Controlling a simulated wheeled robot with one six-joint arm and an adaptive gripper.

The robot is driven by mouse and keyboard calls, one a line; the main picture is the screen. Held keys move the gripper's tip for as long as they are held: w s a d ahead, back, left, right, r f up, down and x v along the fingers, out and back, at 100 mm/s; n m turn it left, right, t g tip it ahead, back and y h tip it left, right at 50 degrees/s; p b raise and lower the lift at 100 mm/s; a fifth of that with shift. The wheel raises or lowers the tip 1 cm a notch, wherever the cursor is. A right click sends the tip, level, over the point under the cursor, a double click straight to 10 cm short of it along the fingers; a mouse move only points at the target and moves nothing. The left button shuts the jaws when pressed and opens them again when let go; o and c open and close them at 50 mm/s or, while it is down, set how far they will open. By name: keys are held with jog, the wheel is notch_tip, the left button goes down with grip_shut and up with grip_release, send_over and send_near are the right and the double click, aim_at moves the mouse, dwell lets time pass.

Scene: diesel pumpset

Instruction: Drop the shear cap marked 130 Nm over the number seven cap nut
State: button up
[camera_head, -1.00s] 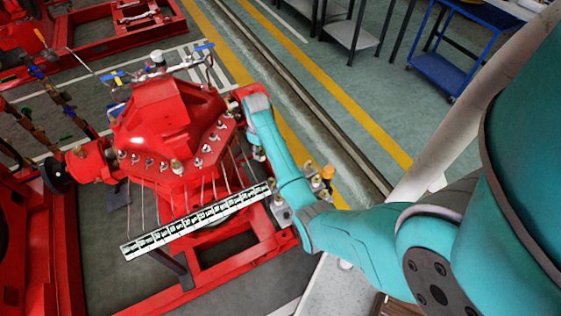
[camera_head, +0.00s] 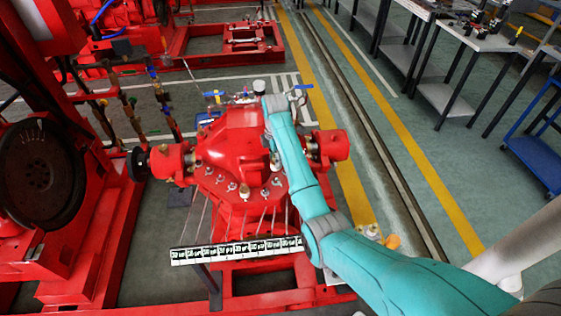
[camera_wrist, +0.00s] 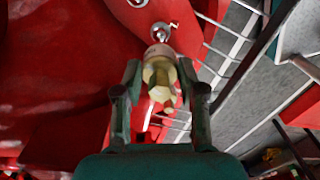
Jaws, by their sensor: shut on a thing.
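My gripper (camera_wrist: 160,88) is shut on a cream and brass shear cap (camera_wrist: 158,75), holding it between both fingers in the wrist view. Its marking cannot be read. A shiny rounded cap nut (camera_wrist: 160,32) shows just beyond the held cap against the red casing; whether they touch cannot be told. In the head view, a row of cap nuts runs along the front flange of the red pump (camera_head: 228,150). A cream cap (camera_head: 244,193) stands over one of them. My arm hides most of the gripper there, above the right part of the flange.
A black-and-white label strip (camera_head: 235,250) spans the pump's front, with thin lines rising to the nuts; its numbers are too small to read. An orange piece (camera_head: 392,241) and a cream piece (camera_head: 371,230) stand beside my arm. Grey benches (camera_head: 450,98) are at the right.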

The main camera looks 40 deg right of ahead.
jog(key=shift+f, duration=2.75)
jog(key=shift+f, duration=1.45)
jog(key=o, duration=1.2)
